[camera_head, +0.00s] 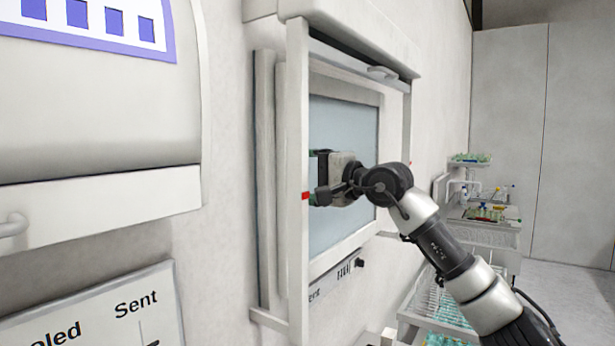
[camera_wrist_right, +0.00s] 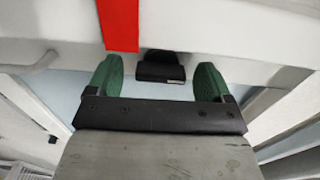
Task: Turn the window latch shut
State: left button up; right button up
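The window (camera_head: 330,112) is set in a pale frame on the wall in the head view. A red mark (camera_head: 306,196) shows on the frame's left upright; in the right wrist view it is a red strip (camera_wrist_right: 119,22). A small black block (camera_wrist_right: 160,67), which looks like the latch, sits beside the strip on a pale bar. My right gripper (camera_wrist_right: 159,78) is open, its two green fingers on either side of the block with gaps visible. In the head view, the right gripper is at the window beside the red mark, its fingertips mostly hidden. My left gripper is not in view.
A light metal handle (camera_head: 382,73) is on the window's top rail. Racks of trays (camera_head: 440,305) stand along the wall at the right. Floor shows at the far right.

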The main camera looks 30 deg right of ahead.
jog(key=b+v, duration=0.5)
jog(key=v, duration=0.5)
jog(key=shift+s+d, duration=0.15)
jog(key=shift+s, duration=0.2)
jog(key=shift+f, duration=0.1)
